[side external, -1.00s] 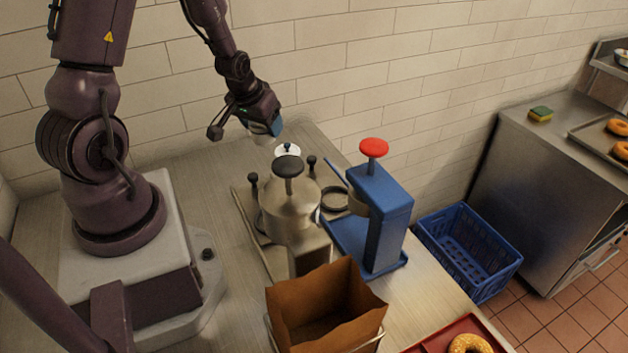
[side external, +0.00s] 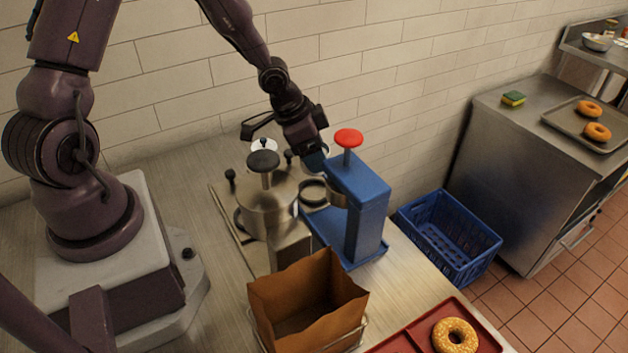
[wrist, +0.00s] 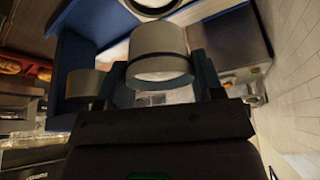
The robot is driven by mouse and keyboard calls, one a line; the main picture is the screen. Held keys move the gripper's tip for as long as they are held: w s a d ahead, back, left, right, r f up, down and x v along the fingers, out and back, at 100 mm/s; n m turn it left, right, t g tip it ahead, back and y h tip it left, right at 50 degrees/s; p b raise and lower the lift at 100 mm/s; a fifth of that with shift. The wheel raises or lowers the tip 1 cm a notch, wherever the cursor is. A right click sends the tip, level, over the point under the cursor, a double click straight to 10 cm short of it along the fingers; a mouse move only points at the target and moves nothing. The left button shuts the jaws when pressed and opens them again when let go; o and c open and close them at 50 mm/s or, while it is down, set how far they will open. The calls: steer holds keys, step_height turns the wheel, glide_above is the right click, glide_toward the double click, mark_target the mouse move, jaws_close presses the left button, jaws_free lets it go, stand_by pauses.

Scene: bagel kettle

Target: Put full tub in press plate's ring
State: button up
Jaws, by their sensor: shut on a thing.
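In the wrist view the jaws are shut on the tub (wrist: 158,48), a pale grey cylinder between the two blue fingers. In the side view the tub is mostly hidden by the fingers, and I cannot see its contents. The ring lies on the press's blue base plate (side external: 318,232). The press has a red knob (side external: 348,138) on top and a metal cylinder on its near side.
A steel kettle-like vessel (side external: 268,208) with a black knob stands just left of the press. A brown paper bag (side external: 305,300) and a red tray (side external: 482,338) with a bagel (side external: 455,336) are in front. A blue crate (side external: 447,238) stands right.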

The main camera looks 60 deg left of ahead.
steer(key=shift+f, duration=3.35)
steer(key=shift+f, duration=0.1)
steer(key=o, duration=0.9)
steer(key=shift+o, duration=0.2)
steer(key=s+a+r+n+g+y, duration=0.15)
steer(key=s+r, duration=0.25)
steer(key=r, duration=0.5)
steer(key=s+a+r+m+t+y, duration=0.1)
steer(key=s+r+y, duration=0.15)
steer(key=r, duration=0.55)
steer(key=s+d+r+n+t+h, duration=0.2)
steer(key=s+d+r+n, duration=0.2)
steer(key=s+d+r, duration=0.3)
steer(key=v, duration=0.8)
steer(key=shift+s+r, duration=0.15)
steer(key=shift+s, duration=0.2)
